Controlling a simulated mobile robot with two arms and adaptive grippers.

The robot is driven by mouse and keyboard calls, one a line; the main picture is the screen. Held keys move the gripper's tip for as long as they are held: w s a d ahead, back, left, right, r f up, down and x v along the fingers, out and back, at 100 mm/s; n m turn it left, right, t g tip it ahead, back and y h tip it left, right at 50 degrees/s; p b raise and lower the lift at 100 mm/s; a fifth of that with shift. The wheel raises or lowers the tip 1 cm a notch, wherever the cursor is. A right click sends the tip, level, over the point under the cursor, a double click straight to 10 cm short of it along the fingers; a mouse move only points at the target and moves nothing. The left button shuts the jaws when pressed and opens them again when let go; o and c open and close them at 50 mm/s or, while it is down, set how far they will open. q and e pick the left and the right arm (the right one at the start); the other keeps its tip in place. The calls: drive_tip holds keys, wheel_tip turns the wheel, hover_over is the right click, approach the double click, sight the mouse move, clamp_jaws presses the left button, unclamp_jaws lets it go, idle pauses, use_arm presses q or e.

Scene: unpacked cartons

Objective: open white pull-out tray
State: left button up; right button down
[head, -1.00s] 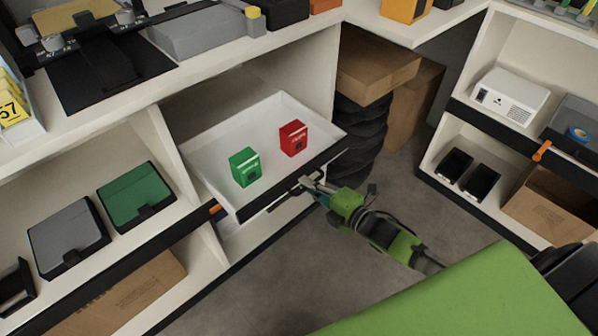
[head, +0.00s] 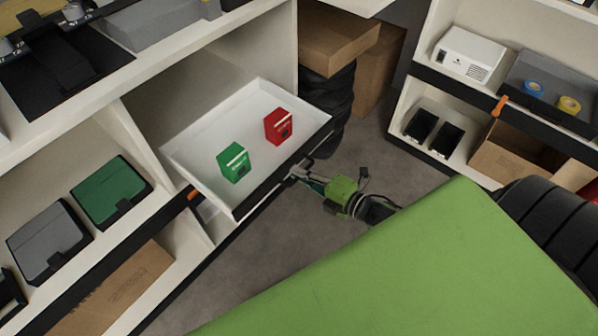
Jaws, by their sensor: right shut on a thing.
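The white pull-out tray (head: 205,150) sticks out of its shelf bay in the head view, sloping in the picture, with a black front edge. A green box (head: 234,163) and a red box (head: 278,126) stand inside it. My right gripper (head: 297,174) is shut at the tray's black front, on its handle, near the right part of that edge. The fingertips are small and partly hidden by the handle. My left gripper is not in view.
Left of the tray, a grey case (head: 48,240) and a green case (head: 110,192) sit on a shelf. Stacked black tyres (head: 330,98) and cardboard boxes (head: 337,38) stand right of the bay. Grey floor lies open in front. A white projector (head: 467,54) sits on the right shelf.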

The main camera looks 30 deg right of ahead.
drive_tip(key=c, duration=2.2)
unclamp_jaws()
drive_tip(key=v, duration=1.2)
